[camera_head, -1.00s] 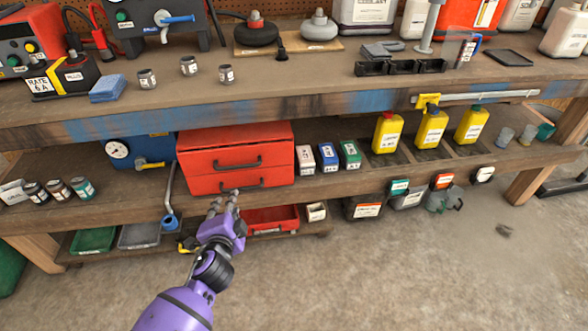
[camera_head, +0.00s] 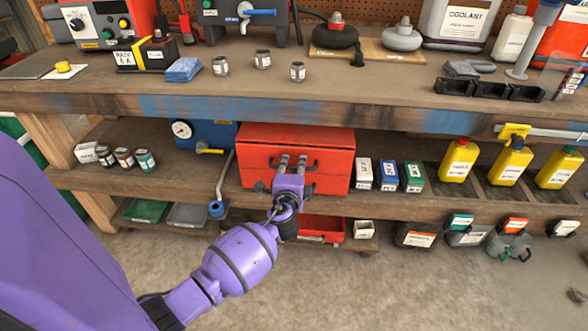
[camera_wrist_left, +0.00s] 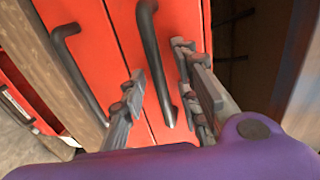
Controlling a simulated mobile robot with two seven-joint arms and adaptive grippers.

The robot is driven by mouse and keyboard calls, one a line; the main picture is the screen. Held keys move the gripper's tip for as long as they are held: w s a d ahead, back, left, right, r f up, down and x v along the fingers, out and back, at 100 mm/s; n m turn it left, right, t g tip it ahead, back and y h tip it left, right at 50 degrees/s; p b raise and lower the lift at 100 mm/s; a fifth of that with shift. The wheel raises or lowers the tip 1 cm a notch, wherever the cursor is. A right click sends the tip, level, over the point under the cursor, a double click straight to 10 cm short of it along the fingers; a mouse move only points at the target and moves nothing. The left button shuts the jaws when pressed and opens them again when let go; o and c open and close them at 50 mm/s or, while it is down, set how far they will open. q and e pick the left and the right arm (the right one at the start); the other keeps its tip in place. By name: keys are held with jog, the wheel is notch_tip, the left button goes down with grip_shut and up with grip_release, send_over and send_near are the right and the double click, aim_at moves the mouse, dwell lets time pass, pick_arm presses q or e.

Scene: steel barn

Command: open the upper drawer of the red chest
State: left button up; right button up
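The red chest (camera_head: 335,142) stands on the middle shelf under the bench, with two drawers one above the other, both shut. My left gripper (camera_head: 292,162) is in front of the upper drawer, its two fingers open and pointing at the chest. In the left wrist view the dark upper handle (camera_wrist_left: 152,45) runs between the open fingers (camera_wrist_left: 160,65), and I cannot tell whether they touch it. The lower handle (camera_wrist_left: 75,70) lies to the left there, outside the fingers. In the head view my gripper hides the lower handle and part of the upper one. My right gripper is not in view.
The bench top edge (camera_head: 300,108) overhangs the chest. Small boxes (camera_head: 388,177) stand close to its right. A blue gauge unit (camera_head: 205,134) is to its left. A red tray (camera_head: 325,228) is on the shelf below. The floor in front is clear.

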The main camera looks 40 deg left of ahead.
pick_arm(q)
jog(key=shift+c, duration=0.2)
grip_shut()
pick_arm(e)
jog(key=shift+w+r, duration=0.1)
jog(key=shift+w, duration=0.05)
pick_arm(q)
jog(key=f+v, duration=0.2)
jog(key=v, duration=0.9)
jog(key=f+p+v, duration=0.1)
jog(key=f+v, duration=0.1)
jog(key=v, duration=0.9)
jog(key=shift+s+d, duration=0.3)
jog(key=shift+s, duration=0.1)
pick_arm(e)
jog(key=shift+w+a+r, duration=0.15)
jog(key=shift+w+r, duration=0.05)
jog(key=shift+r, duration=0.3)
